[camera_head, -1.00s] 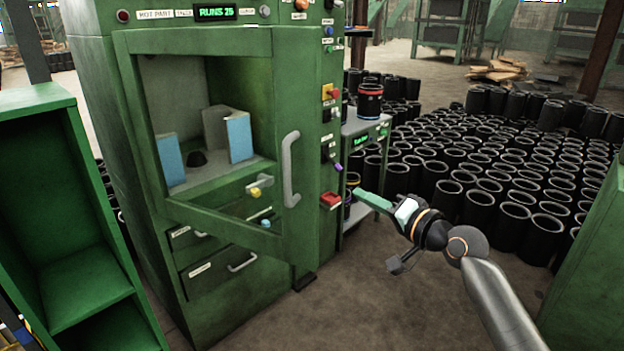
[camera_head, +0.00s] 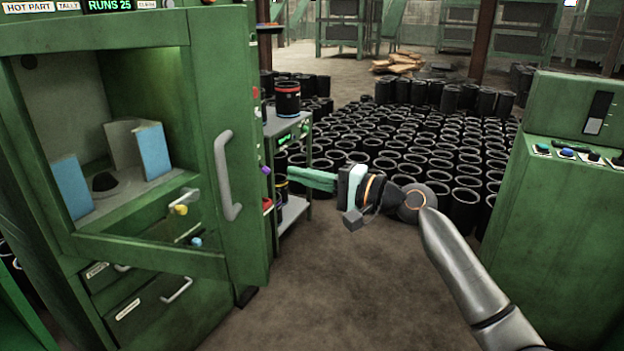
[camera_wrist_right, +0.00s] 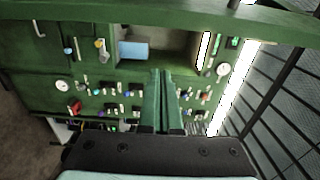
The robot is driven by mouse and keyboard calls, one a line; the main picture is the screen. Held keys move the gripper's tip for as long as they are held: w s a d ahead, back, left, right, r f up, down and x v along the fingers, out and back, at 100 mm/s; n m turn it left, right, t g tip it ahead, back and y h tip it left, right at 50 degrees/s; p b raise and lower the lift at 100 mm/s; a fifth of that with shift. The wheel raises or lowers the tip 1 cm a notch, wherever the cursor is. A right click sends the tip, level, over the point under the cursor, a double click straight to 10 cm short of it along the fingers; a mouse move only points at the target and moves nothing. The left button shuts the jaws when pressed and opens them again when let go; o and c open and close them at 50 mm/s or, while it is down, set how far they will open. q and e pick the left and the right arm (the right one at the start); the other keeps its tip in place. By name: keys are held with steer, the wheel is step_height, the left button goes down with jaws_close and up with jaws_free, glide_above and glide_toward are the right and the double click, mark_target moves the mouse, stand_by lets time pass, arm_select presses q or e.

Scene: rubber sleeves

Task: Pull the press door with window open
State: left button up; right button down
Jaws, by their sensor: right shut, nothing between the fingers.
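The green press door (camera_head: 232,130) has a large window opening and a grey vertical bar handle (camera_head: 227,175) near its right edge. The door appears to stand out from the press front, partly open. Through its window I see the chamber, a yellow knob and a blue knob. My right gripper (camera_head: 290,174) is shut and empty, with its green fingers pointing left. In the picture it is right of the handle and apart from it. In the right wrist view the shut fingers (camera_wrist_right: 161,76) point toward a panel of knobs and labels. My left gripper is not in view.
A grey side stand (camera_head: 290,128) with a black, red-banded sleeve (camera_head: 287,98) is beside the press. Many black sleeves (camera_head: 385,165) cover the floor behind my right arm. A green console (camera_head: 560,215) stands at the right. The floor (camera_head: 340,300) before the press is clear.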

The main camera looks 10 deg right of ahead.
arm_select(q)
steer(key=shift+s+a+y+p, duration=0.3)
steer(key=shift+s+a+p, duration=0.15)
steer(key=shift+p, duration=0.15)
arm_select(e)
steer(key=shift+s+a, duration=0.2)
steer(key=shift+a, duration=1.1)
steer(key=shift+s+a, duration=0.2)
steer(key=shift+a, duration=1.1)
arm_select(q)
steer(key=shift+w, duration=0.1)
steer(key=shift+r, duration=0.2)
arm_select(e)
steer(key=shift+s, duration=0.15)
